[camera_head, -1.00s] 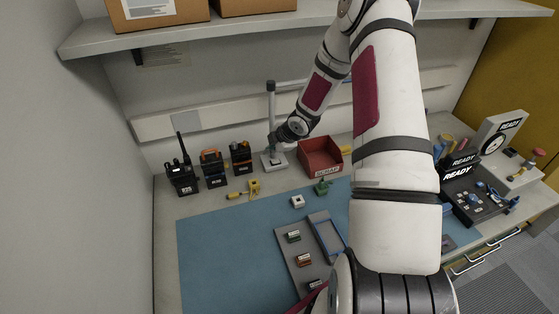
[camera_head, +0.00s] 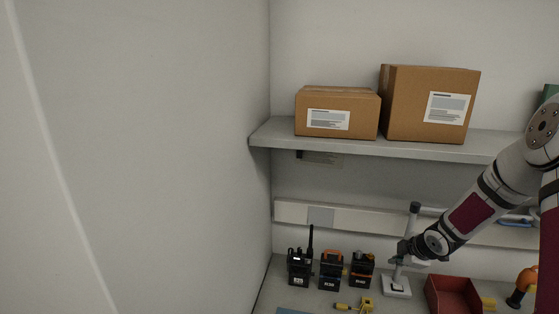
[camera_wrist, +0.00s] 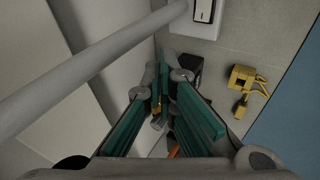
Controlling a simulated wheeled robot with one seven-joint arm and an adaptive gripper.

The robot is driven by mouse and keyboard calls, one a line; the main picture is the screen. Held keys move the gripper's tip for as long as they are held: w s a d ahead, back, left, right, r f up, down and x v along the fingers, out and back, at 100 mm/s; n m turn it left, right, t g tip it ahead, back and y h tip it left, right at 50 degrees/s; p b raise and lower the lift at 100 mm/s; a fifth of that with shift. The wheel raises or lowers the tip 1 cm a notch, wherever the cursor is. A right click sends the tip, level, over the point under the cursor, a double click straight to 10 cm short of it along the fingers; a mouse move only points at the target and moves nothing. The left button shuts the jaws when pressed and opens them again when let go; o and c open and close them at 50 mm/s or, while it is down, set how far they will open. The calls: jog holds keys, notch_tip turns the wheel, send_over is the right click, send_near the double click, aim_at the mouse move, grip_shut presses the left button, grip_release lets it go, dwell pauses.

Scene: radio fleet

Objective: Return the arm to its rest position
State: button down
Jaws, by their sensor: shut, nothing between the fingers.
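My arm (camera_head: 480,205), white with dark red panels, comes in from the right edge of the head view and bends down toward the bench. My gripper (camera_wrist: 163,88) is in the wrist view, its teal-padded fingers together with nothing seen between them. In the head view its dark end is beside the grey post of a stand (camera_head: 415,216), above the back of the bench; I cannot tell if they touch. In the wrist view a grey bar (camera_wrist: 85,72) crosses close by on the left.
Several black radios (camera_head: 299,268) stand left of the stand. A red bin (camera_head: 452,295) is to its right. A yellow item (camera_head: 364,304) lies in front and shows in the wrist view (camera_wrist: 243,78). A shelf (camera_head: 380,147) with two cardboard boxes (camera_head: 336,112) is above.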

jog(key=s+a+r+m+h, duration=0.1)
jog(key=s+a+r+m, duration=0.2)
jog(key=r, duration=0.5)
jog(key=s+a+r+m+h, duration=0.1)
jog(key=s+a+r+m, duration=0.1)
jog(key=s+r, duration=0.5)
jog(key=s+a+r+m+h, duration=0.1)
jog(key=s+a+r+m, duration=0.15)
jog(key=r, duration=0.75)
jog(key=s+a+r+m+y, duration=0.1)
jog(key=s+a+r+m, duration=0.1)
jog(key=s+a, duration=0.2)
jog(key=s+a+r+m+y, duration=0.1)
jog(key=s+a, duration=0.3)
jog(key=s, duration=0.6)
jog(key=s+a+r+m+g, duration=0.1)
jog(key=s+a+r+m, duration=0.2)
jog(key=s, duration=0.5)
jog(key=shift+a+r+m+y, duration=0.4)
jog(key=shift+a+m, duration=0.05)
jog(key=shift+a, duration=0.55)
